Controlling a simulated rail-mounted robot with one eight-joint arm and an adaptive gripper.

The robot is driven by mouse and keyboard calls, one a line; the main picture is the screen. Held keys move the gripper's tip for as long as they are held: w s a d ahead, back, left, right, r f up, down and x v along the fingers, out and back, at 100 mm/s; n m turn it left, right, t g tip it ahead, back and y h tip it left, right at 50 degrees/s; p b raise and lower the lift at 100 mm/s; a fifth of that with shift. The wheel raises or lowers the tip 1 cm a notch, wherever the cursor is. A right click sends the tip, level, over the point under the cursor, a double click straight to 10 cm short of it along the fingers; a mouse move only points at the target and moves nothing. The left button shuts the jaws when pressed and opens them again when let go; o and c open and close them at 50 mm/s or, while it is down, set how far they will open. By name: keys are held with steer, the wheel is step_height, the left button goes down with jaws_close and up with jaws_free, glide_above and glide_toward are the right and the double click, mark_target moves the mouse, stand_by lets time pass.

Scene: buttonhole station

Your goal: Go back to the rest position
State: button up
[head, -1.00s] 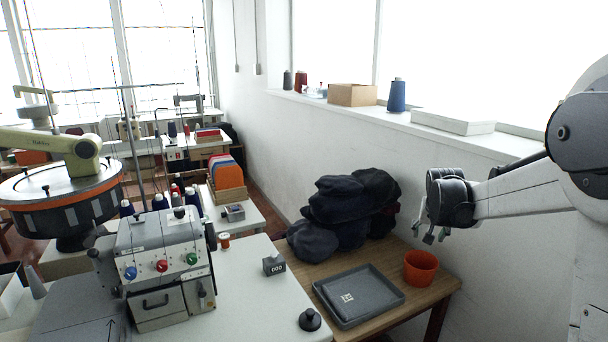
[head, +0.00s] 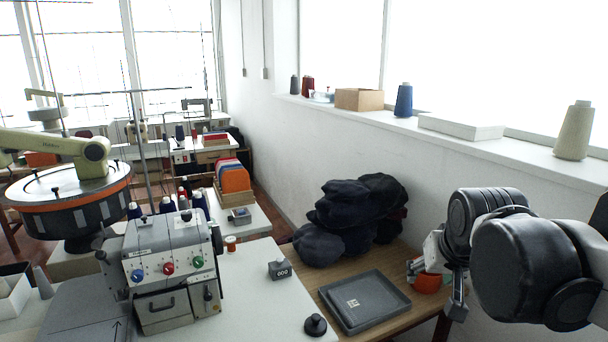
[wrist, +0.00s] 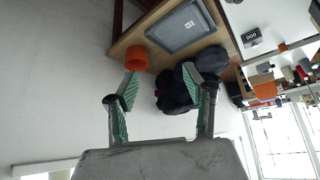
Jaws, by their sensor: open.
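My gripper (head: 434,289) is at the right of the head view, in front of the wall and over the right end of the wooden table (head: 405,319). In the wrist view my gripper (wrist: 158,85) shows two spread fingers with green pads and nothing between them. An orange pot (head: 428,283) is partly hidden behind my gripper in the head view. It also shows in the wrist view (wrist: 132,58), beyond the left fingertip. My gripper looks apart from the table and the pot.
A grey tray (head: 361,302) lies on the wooden table, with a pile of dark caps (head: 350,220) behind it. A machine with colored knobs (head: 170,265) stands left on a white table. The windowsill (head: 470,140) holds a cream cone (head: 575,132) and other items.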

steer(key=s+a+f, duration=0.2)
steer(key=s, duration=0.4)
steer(key=s+a+f+n, duration=0.1)
steer(key=s+a+f, duration=0.1)
steer(key=s, duration=0.5)
steer(key=shift+s+f+n+y, duration=0.15)
steer(key=shift+f+n+y, duration=0.15)
steer(key=shift+y, duration=0.1)
